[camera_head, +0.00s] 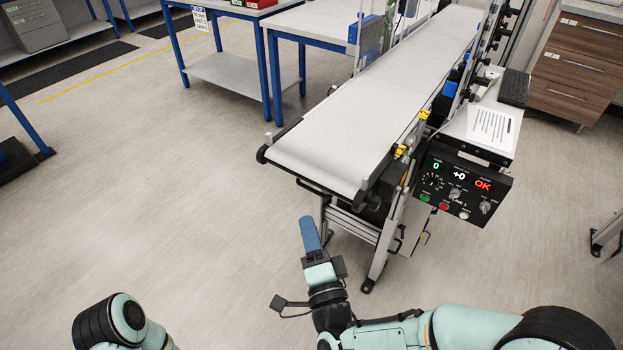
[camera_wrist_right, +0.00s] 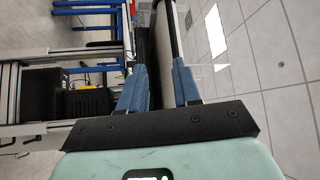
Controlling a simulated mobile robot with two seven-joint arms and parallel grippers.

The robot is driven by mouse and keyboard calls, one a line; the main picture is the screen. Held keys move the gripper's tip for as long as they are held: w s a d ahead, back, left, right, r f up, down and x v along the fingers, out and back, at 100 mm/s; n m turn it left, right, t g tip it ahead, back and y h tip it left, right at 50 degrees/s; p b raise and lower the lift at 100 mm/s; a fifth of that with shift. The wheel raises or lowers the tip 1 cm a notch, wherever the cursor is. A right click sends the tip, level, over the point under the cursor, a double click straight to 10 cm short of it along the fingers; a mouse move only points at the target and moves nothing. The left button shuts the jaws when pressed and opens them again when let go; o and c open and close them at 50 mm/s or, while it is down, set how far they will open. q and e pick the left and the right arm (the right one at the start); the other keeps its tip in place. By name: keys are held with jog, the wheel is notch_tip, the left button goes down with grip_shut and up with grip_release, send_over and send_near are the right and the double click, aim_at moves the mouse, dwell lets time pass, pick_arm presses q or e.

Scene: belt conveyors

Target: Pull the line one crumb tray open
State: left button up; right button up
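The line one conveyor (camera_head: 345,130) has a white belt, and its near end faces me. A dark handle-like bar (camera_head: 318,188) shows just below that end; it may belong to the crumb tray, but the tray itself is mostly hidden under the belt. My right gripper (camera_head: 308,222) has blue fingers and is below and in front of the belt's near end, apart from the bar as far as I can tell. In the right wrist view the fingers of my right gripper (camera_wrist_right: 160,88) stand apart with nothing held between them. My left gripper is out of view.
A black control box (camera_head: 462,188) with a green 0 and a red OK hangs at the conveyor's right side. Conveyor legs (camera_head: 384,245) stand right of my right gripper. A blue-legged table (camera_head: 318,24) is behind. The floor (camera_head: 160,190) to the left is clear.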

aim_at(312, 190)
jog(key=d+f+m+h, duration=0.1)
jog(key=d+f+m, duration=0.1)
jog(key=d, duration=0.1)
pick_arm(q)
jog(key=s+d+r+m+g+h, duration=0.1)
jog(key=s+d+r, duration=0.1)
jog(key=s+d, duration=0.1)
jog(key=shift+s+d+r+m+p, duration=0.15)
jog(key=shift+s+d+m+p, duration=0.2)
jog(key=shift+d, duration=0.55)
pick_arm(e)
jog(key=x, duration=1.2)
jog(key=shift+w+a+f, duration=0.1)
jog(key=shift+w+f, duration=0.2)
jog(key=shift+w, duration=0.1)
grip_shut()
